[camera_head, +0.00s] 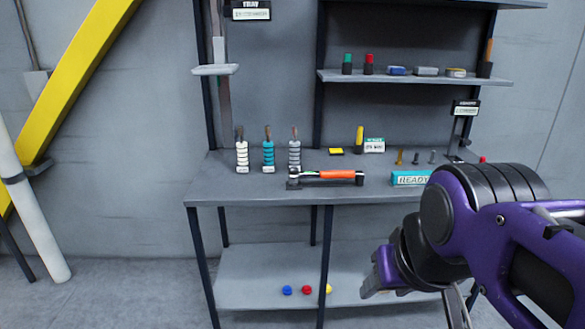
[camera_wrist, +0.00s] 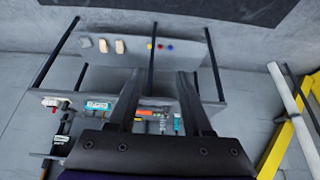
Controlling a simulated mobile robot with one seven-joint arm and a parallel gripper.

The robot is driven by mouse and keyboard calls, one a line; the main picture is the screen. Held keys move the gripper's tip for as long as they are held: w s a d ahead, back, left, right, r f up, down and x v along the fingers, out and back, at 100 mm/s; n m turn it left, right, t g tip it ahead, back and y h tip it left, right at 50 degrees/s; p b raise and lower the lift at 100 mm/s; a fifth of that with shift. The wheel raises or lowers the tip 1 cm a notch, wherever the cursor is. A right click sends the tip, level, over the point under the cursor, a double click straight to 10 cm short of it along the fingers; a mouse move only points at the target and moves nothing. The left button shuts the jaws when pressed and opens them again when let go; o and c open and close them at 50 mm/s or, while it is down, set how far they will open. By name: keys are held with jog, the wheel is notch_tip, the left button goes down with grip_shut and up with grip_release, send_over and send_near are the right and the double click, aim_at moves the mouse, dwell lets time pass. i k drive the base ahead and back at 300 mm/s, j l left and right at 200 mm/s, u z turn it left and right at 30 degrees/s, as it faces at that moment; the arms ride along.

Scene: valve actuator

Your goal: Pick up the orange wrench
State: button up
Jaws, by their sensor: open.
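The orange wrench (camera_head: 336,174) has an orange handle with dark and silver ends. It lies across the front part of the grey workbench in the head view, its dark head to the left. In the wrist view an orange-red piece of it (camera_wrist: 146,112) shows between my fingers, small and partly hidden. My gripper (camera_wrist: 160,73) is open and empty, with both dark fingers apart. In the head view my purple arm is at the lower right, apart from the wrench; the fingertips are not clear there.
The workbench (camera_head: 240,191) holds white, teal and grey ribbed pieces (camera_head: 268,156) behind the wrench and a teal READY block (camera_head: 410,178) to its right. A shelf (camera_head: 420,78) with small items is above. Coloured balls (camera_head: 307,289) lie on the lower shelf. A yellow beam (camera_head: 80,75) stands left.

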aim_at(294, 180)
jog(key=i+l, duration=0.1)
jog(key=i, duration=0.95)
